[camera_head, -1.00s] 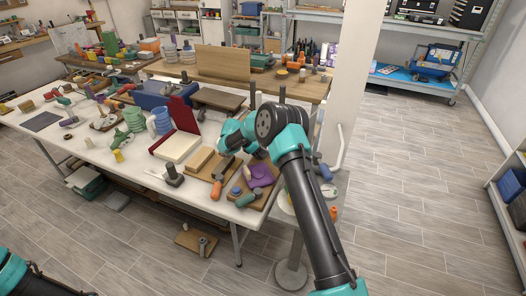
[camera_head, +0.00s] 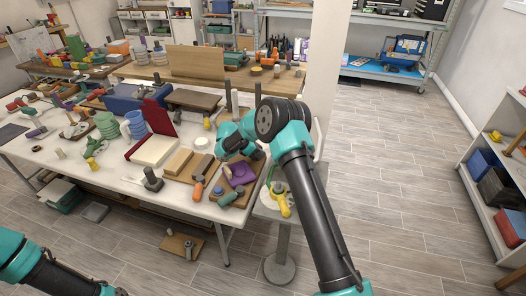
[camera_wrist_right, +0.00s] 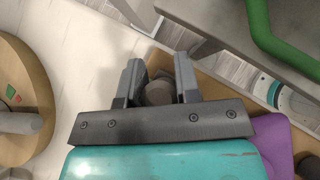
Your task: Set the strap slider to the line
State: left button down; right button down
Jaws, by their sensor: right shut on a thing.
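My right gripper (camera_wrist_right: 160,82) is shut on a small grey rounded piece (camera_wrist_right: 158,93) in the right wrist view. I cannot tell whether this piece is the strap slider. In the head view the right gripper is over the near right part of the white table, its fingertips hidden by my own arm. I cannot make out the strap or the line in either view. A purple piece (camera_head: 240,172) lies on a wooden board near the gripper; purple also shows in the right wrist view (camera_wrist_right: 279,145). My left gripper is out of view; only part of that arm shows.
The white table (camera_head: 120,184) is crowded with tools and parts. An orange-handled tool (camera_head: 197,190) and a light wooden block (camera_head: 178,161) lie near the gripper. A round stand (camera_head: 280,267) is beside the table. The floor (camera_head: 400,200) to the right is open.

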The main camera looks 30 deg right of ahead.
jog(key=c, duration=0.8)
grip_release()
jog(key=shift+a, duration=0.1)
jog(key=shift+w, duration=0.1)
jog(key=v, duration=1.7)
jog(key=shift+a+r, duration=0.1)
jog(key=shift+a, duration=0.1)
